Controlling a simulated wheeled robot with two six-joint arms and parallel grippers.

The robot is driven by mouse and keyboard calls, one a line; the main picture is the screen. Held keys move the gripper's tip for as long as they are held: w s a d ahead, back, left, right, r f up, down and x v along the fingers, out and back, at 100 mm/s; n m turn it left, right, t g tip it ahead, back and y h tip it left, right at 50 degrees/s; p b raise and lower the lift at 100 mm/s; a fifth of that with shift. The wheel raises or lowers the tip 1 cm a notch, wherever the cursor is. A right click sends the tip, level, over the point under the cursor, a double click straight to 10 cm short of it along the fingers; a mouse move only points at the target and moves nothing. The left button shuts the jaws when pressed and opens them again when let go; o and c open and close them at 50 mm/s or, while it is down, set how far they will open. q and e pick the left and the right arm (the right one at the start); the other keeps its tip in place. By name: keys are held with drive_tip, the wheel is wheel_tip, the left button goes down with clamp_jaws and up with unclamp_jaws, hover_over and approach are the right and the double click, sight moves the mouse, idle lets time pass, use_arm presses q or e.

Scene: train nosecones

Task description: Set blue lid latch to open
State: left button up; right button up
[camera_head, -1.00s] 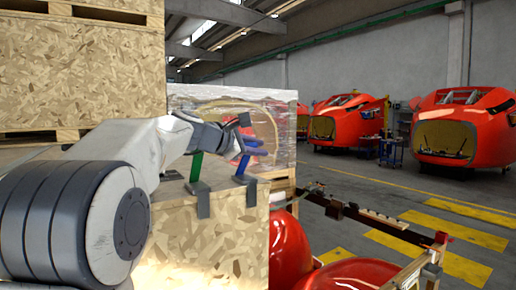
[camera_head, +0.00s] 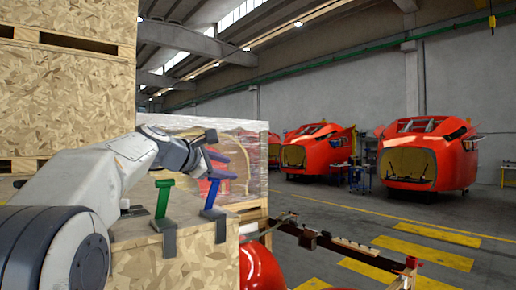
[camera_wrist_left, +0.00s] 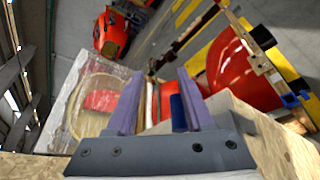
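The blue lid latch (camera_head: 211,195) stands up, leaning slightly, from a grey bracket at the right edge of a wooden crate lid. My left gripper (camera_head: 230,167) is at the top of the blue latch, its purple-blue fingers apart. In the left wrist view the open fingers (camera_wrist_left: 161,74) point away from the camera. The blue latch (camera_wrist_left: 178,112) shows between them, close to the right finger; whether it touches is not clear. A green latch (camera_head: 163,199) stands upright on the same crate, left of the blue one. My right gripper is not in view.
The wooden crate (camera_head: 180,268) is below my left arm. Stacked crates (camera_head: 65,100) rise behind the arm at left. A plastic-wrapped crate (camera_head: 245,139) stands behind the latches. Red nosecones (camera_head: 460,155) stand far off. Open floor lies at right.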

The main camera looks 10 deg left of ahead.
use_arm(q)
drive_tip(key=s+d+r, duration=0.3)
drive_tip(key=d+r, duration=0.4)
drive_tip(key=d, duration=0.4)
drive_tip(key=shift+d, duration=0.15)
drive_tip(key=s+d+f+m+g+b, duration=0.25)
drive_tip(key=s+d+f+m, duration=0.2)
drive_tip(key=f, duration=0.65)
drive_tip(key=s+d+f+m+g+b, duration=0.25)
drive_tip(key=s+d+f+m, duration=0.2)
drive_tip(key=f, duration=0.65)
drive_tip(key=s+d+f+m+g+b, duration=0.1)
drive_tip(key=s+d+f+m+g, duration=0.3)
drive_tip(key=f, duration=0.7)
drive_tip(key=s+a+f+m+g+y+b, duration=0.2)
drive_tip(key=s+f+m, duration=0.6)
drive_tip(key=s+f, duration=0.4)
drive_tip(key=s+a+f+m+g+y+b, duration=0.2)
drive_tip(key=s+f+m, duration=0.6)
drive_tip(key=s+f, duration=0.4)
drive_tip(key=shift+s+a+f+g, duration=0.3)
drive_tip(key=shift+s+a+g, duration=0.15)
drive_tip(key=shift+a, duration=0.25)
drive_tip(key=shift+w, duration=0.1)
